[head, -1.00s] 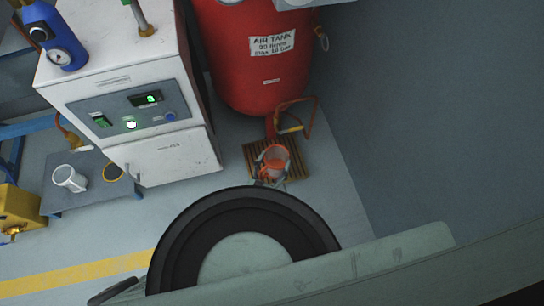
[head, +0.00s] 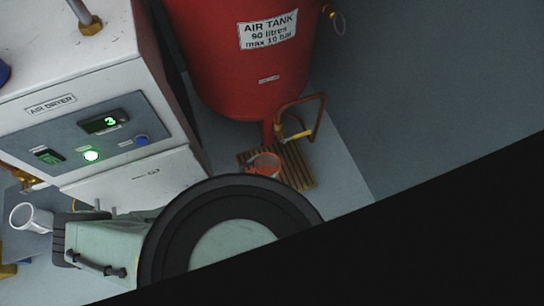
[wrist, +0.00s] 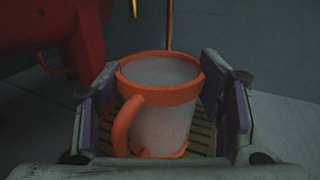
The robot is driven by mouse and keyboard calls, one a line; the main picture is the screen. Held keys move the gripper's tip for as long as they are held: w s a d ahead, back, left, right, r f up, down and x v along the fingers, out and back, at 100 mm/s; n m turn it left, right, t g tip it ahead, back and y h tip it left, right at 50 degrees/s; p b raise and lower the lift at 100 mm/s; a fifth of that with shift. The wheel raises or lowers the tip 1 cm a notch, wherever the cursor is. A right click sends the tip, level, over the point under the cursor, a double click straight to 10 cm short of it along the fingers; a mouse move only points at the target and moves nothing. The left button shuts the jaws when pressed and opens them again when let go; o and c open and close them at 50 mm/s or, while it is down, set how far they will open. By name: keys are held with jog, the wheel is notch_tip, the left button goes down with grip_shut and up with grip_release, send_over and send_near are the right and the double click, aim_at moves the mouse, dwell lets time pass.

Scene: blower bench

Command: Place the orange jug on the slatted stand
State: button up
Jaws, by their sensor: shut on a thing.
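The orange jug (wrist: 160,100) has an orange rim, an orange handle toward the camera and a pale, cloudy body. It is upright between the two fingers of my gripper (wrist: 168,112), which is shut on it. The slatted stand (wrist: 202,130) shows beneath and beside the jug. In the head view the jug (head: 265,164) appears over the left part of the brown slatted stand (head: 298,168). I cannot tell whether the jug's base touches the slats. My arm hides most of the gripper in the head view.
A red air tank (head: 240,60) with a pipe and yellow-handled valve (head: 297,133) stands right behind the stand. A white air dryer (head: 85,85) is at the left. A white mug (head: 32,217) is at the far left. Floor right of the stand is clear.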

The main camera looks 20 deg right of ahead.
jog(key=w+d+f+b, duration=0.4)
jog(key=w+d+b, duration=0.1)
jog(key=w, duration=0.1)
jog(key=shift+d+b, duration=0.2)
jog(key=shift+b, duration=0.15)
jog(key=shift+f, duration=0.1)
jog(key=shift+f, duration=0.2)
jog(key=o, duration=1.7)
jog(key=shift+r, duration=0.15)
jog(key=p+v, duration=0.5)
jog(key=v, duration=0.7)
jog(key=shift+r+p, duration=0.1)
jog(key=shift+p, duration=0.25)
